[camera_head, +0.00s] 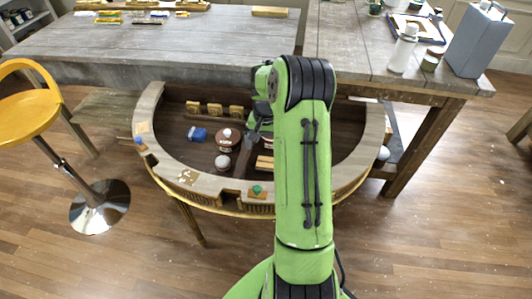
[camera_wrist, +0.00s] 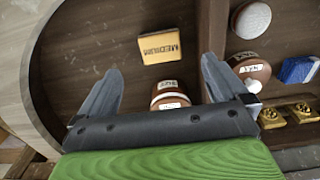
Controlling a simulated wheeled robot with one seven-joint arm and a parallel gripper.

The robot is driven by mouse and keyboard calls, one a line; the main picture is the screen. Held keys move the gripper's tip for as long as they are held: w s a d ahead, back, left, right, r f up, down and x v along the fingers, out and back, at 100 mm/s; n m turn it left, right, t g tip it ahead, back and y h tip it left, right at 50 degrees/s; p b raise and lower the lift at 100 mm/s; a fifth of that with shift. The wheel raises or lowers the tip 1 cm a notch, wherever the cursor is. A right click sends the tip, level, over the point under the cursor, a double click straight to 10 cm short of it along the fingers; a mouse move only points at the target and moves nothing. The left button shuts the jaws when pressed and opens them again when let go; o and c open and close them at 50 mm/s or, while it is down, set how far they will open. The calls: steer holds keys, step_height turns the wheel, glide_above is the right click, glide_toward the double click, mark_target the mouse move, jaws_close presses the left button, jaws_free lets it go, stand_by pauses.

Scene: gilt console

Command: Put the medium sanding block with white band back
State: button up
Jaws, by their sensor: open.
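A brown block with a white band and a small label (camera_wrist: 170,95) sits in the dark console compartment, between my gripper's fingers near the palm in the wrist view. Its label is too blurred to read. A yellow-tan piece marked MEDIUM (camera_wrist: 160,46) lies just beyond the fingertips; it also shows in the head view (camera_head: 264,163). I cannot tell whether it is a block or a label plate. My gripper (camera_wrist: 161,66) is open, with one finger on each side of the banded block and a visible gap to the left finger. My arm hides part of the compartment in the head view.
The console's curved rim (camera_head: 170,168) bounds the front.

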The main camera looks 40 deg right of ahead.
steer(key=s+a+r+n+t+h, duration=0.1)
steer(key=s+a+r+n, duration=0.1)
steer(key=a+r, duration=0.55)
steer(key=s+a+r+n+t+h, duration=0.1)
steer(key=s+a+r+n, duration=0.15)
steer(key=a+r, duration=0.45)
steer(key=s+a+r+n+t+y, duration=0.1)
steer(key=s+a+r+n, duration=0.1)
steer(key=s+a, duration=0.3)
steer(key=s+a+r+n+t+y, duration=0.1)
steer(key=s+a+r+n+t, duration=0.1)
steer(key=s+a, duration=0.4)
steer(key=s+r+n, duration=0.1)
steer(key=s+n, duration=0.1)
steer(key=s, duration=0.2)
steer(key=shift+s+a+r+t, duration=0.15)
steer(key=shift+t, duration=0.15)
